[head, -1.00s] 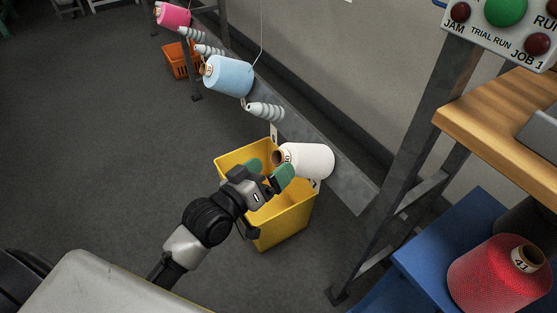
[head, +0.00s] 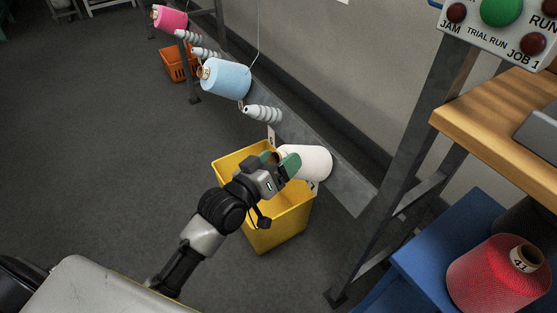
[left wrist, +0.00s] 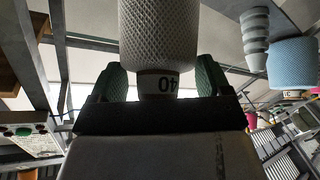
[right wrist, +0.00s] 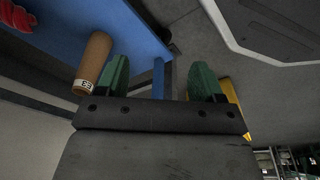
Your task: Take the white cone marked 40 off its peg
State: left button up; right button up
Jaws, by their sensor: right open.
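The white cone (head: 312,163) sits on its peg on the grey rail. The peg itself is hidden behind it. In the left wrist view the cone (left wrist: 158,35) shows its brown tube end marked 40, upside down. My left gripper (head: 283,159) is at the near end of the cone. Its green fingers stand open on either side of the tube end (left wrist: 158,85), with a gap visible on both sides. My right gripper (right wrist: 158,85) is open, with nothing between its fingers; it is not seen in the head view.
A yellow bin (head: 285,222) stands below the white cone. A bare grey peg (head: 263,114), a light blue cone (head: 227,79) and a pink cone (head: 172,17) line the rail. A red cone marked 41 (head: 490,275) is on the blue surface (head: 425,262). A brown tube (right wrist: 94,60) is near my right gripper.

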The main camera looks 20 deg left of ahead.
pick_arm(q)
jog(key=c, duration=0.8)
jog(key=shift+o, duration=0.2)
pick_arm(e)
jog(key=shift+s, duration=0.1)
jog(key=shift+f, duration=0.1)
pick_arm(q)
jog(key=shift+s+a+r, duration=0.1)
jog(key=shift+r, duration=0.05)
pick_arm(e)
jog(key=shift+s+d+f, duration=0.1)
jog(key=shift+s+f, duration=0.35)
jog(key=shift+f, duration=0.05)
pick_arm(q)
jog(key=shift+s+r+p, duration=0.1)
jog(key=shift+p, duration=0.3)
pick_arm(e)
jog(key=shift+f, duration=0.2)
pick_arm(q)
jog(key=shift+s+a+r+p, duration=0.15)
jog(key=shift+a+r+p, duration=0.05)
jog(key=shift+p, duration=0.1)
pick_arm(e)
jog(key=shift+s+d+f, duration=0.1)
jog(key=shift+s+f, duration=0.8)
jog(key=shift+s, duration=0.3)
jog(key=shift+w, duration=0.15)
